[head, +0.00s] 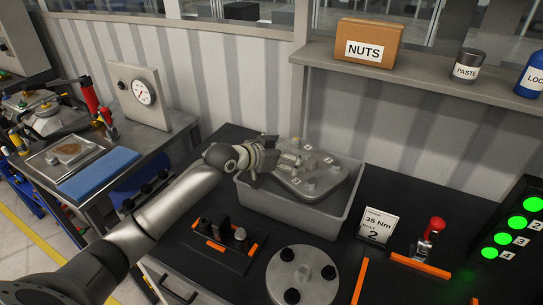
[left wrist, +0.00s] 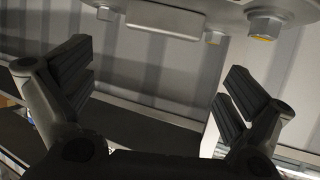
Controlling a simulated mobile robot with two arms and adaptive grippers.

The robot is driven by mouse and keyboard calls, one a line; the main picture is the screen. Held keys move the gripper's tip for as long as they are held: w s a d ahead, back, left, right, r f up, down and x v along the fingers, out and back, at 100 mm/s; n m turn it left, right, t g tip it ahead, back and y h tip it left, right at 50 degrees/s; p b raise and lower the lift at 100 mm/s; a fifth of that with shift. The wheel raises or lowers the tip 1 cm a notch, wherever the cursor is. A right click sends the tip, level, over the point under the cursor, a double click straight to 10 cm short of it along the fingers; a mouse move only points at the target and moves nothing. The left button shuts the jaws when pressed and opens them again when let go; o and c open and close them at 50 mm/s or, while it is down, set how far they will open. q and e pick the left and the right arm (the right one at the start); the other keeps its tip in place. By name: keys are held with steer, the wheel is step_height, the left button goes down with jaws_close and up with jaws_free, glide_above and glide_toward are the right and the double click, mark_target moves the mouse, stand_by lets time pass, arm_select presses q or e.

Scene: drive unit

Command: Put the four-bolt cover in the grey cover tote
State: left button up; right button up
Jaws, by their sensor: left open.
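The four-bolt cover (head: 318,178) is a grey plate with bolts and small number labels. In the head view it lies within the outline of the grey cover tote (head: 340,222), mostly inside its rim; how it rests on the bottom is hidden. My left gripper (head: 270,156) is at the tote's back left, beside the cover's left end. In the left wrist view its two dark fingers (left wrist: 158,88) are wide apart with nothing between them. The cover's edge and bolt heads (left wrist: 264,24) show beyond the fingers at the top. My right gripper is not in view.
A round metal part (head: 303,270) with black knobs stands in front of the tote. A tool holder (head: 222,240) is at front left, a 35 Nm card (head: 377,226) and red-handled lever (head: 432,236) at right. A shelf (head: 420,84) runs behind.

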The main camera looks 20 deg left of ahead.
arm_select(q)
steer(key=b+v, duration=0.1)
steer(key=v, duration=0.6)
steer(key=shift+s, duration=0.15)
stand_by(0.3)
